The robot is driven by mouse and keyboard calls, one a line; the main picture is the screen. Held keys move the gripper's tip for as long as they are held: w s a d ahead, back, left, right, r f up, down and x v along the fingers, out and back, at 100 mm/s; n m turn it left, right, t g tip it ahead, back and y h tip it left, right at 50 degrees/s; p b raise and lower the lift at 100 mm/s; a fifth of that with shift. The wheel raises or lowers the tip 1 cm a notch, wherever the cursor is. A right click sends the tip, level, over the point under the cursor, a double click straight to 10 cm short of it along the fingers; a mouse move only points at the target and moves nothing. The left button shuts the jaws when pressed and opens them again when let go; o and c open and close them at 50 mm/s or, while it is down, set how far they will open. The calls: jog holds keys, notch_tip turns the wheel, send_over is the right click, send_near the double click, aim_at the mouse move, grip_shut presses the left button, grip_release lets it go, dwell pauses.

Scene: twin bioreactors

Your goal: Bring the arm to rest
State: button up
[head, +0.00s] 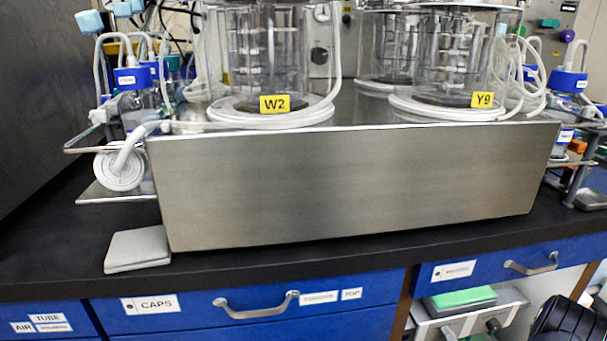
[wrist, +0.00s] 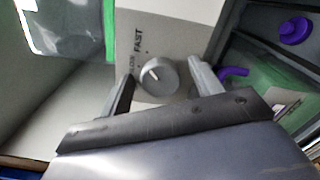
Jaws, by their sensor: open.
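My gripper (wrist: 162,70) is open in the wrist view, its two grey fingers spread apart. A round grey knob (wrist: 156,80) with a white pointer line lies between the fingers in the picture. I see no clear contact between knob and fingers, and the depth between them is hard to judge. The knob sits on a pale panel (wrist: 180,32) lettered "FAST" and a second word, partly blurred. In the head view the fingers are out of sight. A black rounded part (head: 566,322), probably of my arm, shows at the bottom right.
A green-topped device (head: 462,298) stands in the open space below the right blue drawer (head: 490,268). The steel stand (head: 350,185) carries vessels marked W2 (head: 268,60) and Y9 (head: 455,55). Purple items (wrist: 294,30) lie in a dark tray near the right finger. The black bench front is mostly clear.

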jog(key=shift+s+n+p, duration=0.25)
jog(key=shift+n+p, duration=0.05)
jog(key=shift+n, duration=2.15)
jog(key=shift+s+n+p, duration=0.25)
jog(key=shift+s+n, duration=0.05)
jog(key=shift+n, duration=2.2)
jog(key=shift+s+n+p, duration=0.25)
jog(key=shift+n+p, duration=0.05)
jog(key=shift+n, duration=2.15)
jog(key=shift+a, duration=0.1)
